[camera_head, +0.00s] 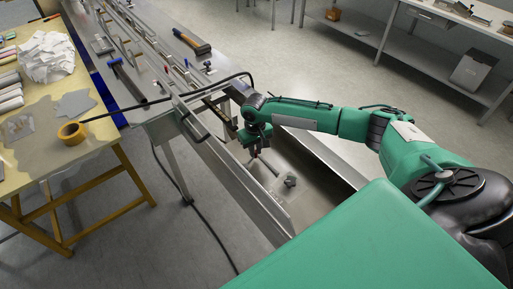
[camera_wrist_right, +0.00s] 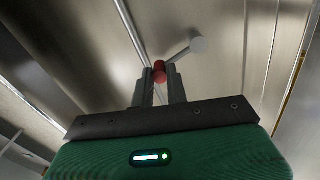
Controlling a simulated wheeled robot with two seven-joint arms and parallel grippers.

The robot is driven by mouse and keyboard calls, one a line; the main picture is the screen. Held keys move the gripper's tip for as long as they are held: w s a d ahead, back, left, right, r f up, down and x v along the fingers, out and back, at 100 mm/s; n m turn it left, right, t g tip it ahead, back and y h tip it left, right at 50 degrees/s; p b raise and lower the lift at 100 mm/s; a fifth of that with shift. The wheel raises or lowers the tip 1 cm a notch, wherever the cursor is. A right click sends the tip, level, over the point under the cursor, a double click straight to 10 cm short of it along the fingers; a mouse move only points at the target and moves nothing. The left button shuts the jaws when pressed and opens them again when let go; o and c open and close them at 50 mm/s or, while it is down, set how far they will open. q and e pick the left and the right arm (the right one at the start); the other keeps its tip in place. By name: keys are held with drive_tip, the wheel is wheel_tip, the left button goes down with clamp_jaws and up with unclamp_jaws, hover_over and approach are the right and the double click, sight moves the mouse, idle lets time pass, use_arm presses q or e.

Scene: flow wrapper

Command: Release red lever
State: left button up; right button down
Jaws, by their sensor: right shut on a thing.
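The red lever's knob (camera_wrist_right: 160,71) shows in the right wrist view between the two fingertips of my right gripper (camera_wrist_right: 160,80), which is shut on it. A thin rod and a pale round-ended arm (camera_wrist_right: 196,45) show just beyond it. In the head view my right gripper (camera_head: 257,151) reaches down over the metal machine, and the lever is mostly hidden by it there. My left gripper is in neither view.
A grey knob on a clear plate (camera_head: 290,181) sits on the machine just below my right gripper. A black curved handle (camera_head: 196,126) and metal rails lie to its left. A wooden-edged table (camera_head: 90,125) with a tape roll (camera_head: 72,132) stands at left.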

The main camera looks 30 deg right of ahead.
drive_tip(key=shift+w+a+n, duration=0.1)
drive_tip(key=shift+w+n, duration=0.25)
drive_tip(key=shift+n, duration=0.35)
drive_tip(key=c, duration=1.4)
unclamp_jaws()
drive_tip(key=shift+r+b, duration=1.05)
drive_tip(key=shift+r, duration=5.9)
